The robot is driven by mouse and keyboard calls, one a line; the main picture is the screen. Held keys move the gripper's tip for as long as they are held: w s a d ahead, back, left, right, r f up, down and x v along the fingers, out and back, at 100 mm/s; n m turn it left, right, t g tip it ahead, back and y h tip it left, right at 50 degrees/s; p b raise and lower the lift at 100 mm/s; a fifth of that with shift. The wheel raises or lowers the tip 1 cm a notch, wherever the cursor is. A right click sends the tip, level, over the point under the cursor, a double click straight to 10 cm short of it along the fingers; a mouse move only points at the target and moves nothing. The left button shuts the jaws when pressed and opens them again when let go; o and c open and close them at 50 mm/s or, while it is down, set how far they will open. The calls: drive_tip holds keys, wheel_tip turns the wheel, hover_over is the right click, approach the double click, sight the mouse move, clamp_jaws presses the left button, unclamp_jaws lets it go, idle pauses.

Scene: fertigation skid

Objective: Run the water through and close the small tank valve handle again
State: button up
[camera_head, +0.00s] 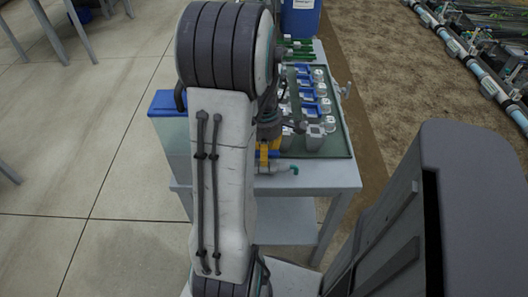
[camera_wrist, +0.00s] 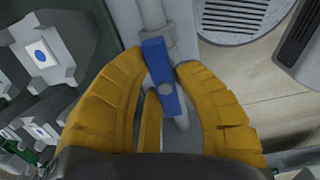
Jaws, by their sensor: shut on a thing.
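A blue lever handle (camera_wrist: 166,98) sits on a grey valve and pipe (camera_wrist: 151,14) in the middle of the wrist view. The handle lies roughly along the pipe's line. My gripper (camera_wrist: 160,62) has its yellow fingers on both sides of the handle and is shut on it. In the head view my arm hides most of the handle's surroundings, and the yellow fingers of my gripper (camera_head: 264,156) show near the bench's front. A small pale tank with a blue lid (camera_head: 168,104) stands to the left, partly behind my arm. I cannot make out flowing water.
The grey bench (camera_head: 325,177) carries a dark tray (camera_head: 339,143) with several grey and blue fittings. A teal-ended tap (camera_head: 293,170) lies at the near edge. A blue drum (camera_head: 301,18) stands behind. Tiled floor is free at left; a soil strip runs at right.

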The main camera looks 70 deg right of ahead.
drive_tip(key=shift+s+a+f, duration=0.1)
drive_tip(key=shift+a, duration=0.2)
clamp_jaws()
drive_tip(key=m, duration=0.3)
drive_tip(key=shift+m, duration=0.3)
drive_tip(key=m, duration=0.5)
drive_tip(key=shift+s+m, duration=0.1)
drive_tip(key=shift+m, duration=0.3)
drive_tip(key=m, duration=0.4)
drive_tip(key=shift+m, duration=0.4)
drive_tip(key=m, duration=0.5)
drive_tip(key=o, duration=1)
unclamp_jaws()
